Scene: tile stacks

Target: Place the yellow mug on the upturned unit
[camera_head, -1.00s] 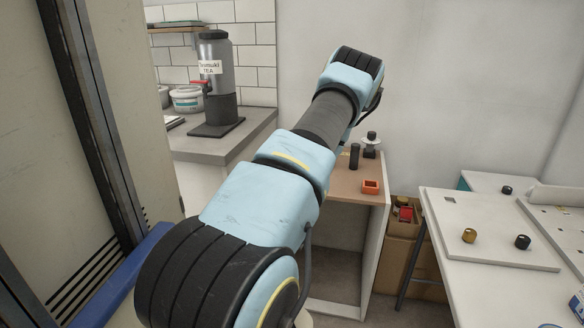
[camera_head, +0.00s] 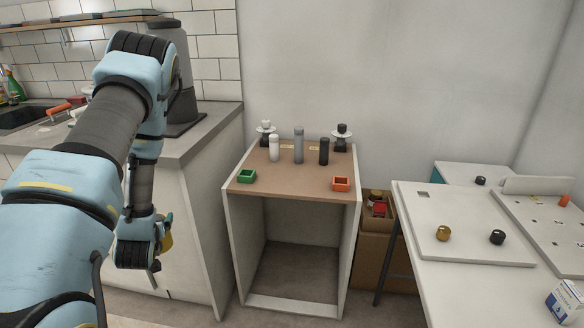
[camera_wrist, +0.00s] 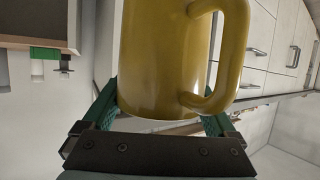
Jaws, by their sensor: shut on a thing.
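The yellow mug (camera_wrist: 165,60) fills the upper middle of the wrist view, its handle toward the right. My gripper (camera_wrist: 158,112) is shut on it, with a green finger on either side. In the head view my gripper (camera_head: 140,252) hangs at the left in front of the kitchen cabinet, and a small part of the mug (camera_head: 167,241) shows beside it. The upturned unit (camera_head: 290,181), a white open-fronted box with a brown top, stands in the middle, to the right of my gripper and apart from it.
On the unit's top are a green tray (camera_head: 246,176), an orange tray (camera_head: 340,184), several upright cylinders and two small stands at the back. The front middle of the top is clear. The kitchen counter (camera_head: 215,125) is at left; a white table (camera_head: 470,285) with knobs is at right.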

